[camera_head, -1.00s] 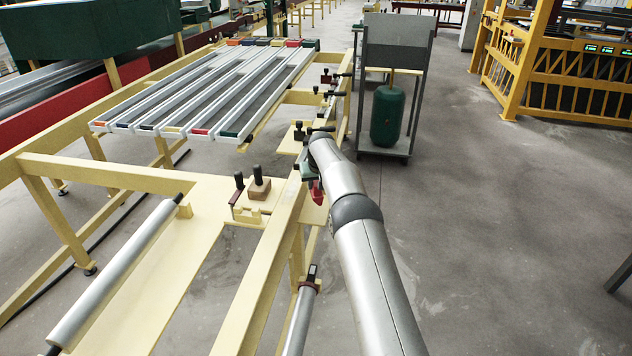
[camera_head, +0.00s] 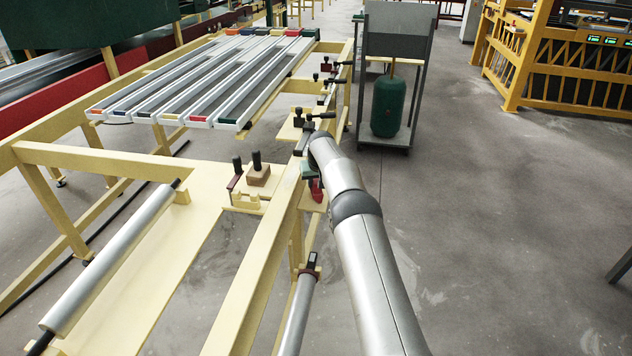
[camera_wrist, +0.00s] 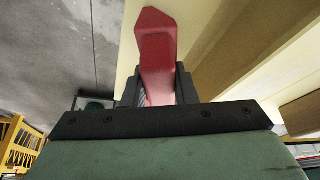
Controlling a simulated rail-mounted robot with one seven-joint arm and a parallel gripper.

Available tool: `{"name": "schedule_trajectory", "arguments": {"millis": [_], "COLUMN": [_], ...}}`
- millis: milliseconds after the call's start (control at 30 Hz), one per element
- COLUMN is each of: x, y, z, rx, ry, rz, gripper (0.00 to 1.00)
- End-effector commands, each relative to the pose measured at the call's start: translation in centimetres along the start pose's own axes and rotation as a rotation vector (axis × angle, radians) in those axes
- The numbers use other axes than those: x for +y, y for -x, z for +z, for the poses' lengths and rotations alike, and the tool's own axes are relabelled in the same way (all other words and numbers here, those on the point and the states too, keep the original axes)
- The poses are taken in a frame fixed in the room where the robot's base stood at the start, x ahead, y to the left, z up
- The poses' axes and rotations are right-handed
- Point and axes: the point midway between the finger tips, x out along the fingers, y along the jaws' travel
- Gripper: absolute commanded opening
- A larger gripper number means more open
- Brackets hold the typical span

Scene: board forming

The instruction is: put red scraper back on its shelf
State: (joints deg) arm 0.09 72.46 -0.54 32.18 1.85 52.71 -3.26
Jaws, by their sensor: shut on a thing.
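The red scraper (camera_wrist: 157,60) is between the two black fingers of my gripper (camera_wrist: 157,88) in the wrist view, which are shut on it. It sticks out past the fingertips, and its lower part is hidden by the gripper body. A pale yellow surface shows behind it; I cannot tell whether they touch. In the head view the red scraper (camera_head: 317,190) shows as a small red piece below my gripper (camera_head: 312,180), beside a small pale yellow shelf (camera_head: 312,201) on the outer side of the frame rail. My arm partly covers this spot.
A wooden block with a dark handle (camera_head: 257,175) and a dark red tool (camera_head: 235,182) stand on the shelf left of the rail. More small shelves with dark tools (camera_head: 305,120) line the rail farther back. A grey cart with a green tank (camera_head: 386,110) stands beyond.

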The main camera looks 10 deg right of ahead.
Motion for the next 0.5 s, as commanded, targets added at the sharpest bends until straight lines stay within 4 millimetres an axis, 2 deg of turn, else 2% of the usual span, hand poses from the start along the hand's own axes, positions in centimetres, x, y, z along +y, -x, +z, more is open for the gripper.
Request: {"name": "schedule_trajectory", "arguments": {"millis": [333, 367, 400, 433, 500], "x": [0.00, 0.00, 0.00, 0.00, 0.00], "y": [-0.59, -0.57, -0.51, -0.51, -0.52], "z": [0.23, 0.22, 0.19, 0.19, 0.20], "rx": [0.001, 0.001, 0.001, 0.001, 0.001], "ry": [0.000, 0.000, 0.000, 0.000, 0.000], "rz": [0.000, 0.000, 0.000, 0.000, 0.000], "gripper": [0.00, 0.28, 0.39, 0.47, 0.51]}}
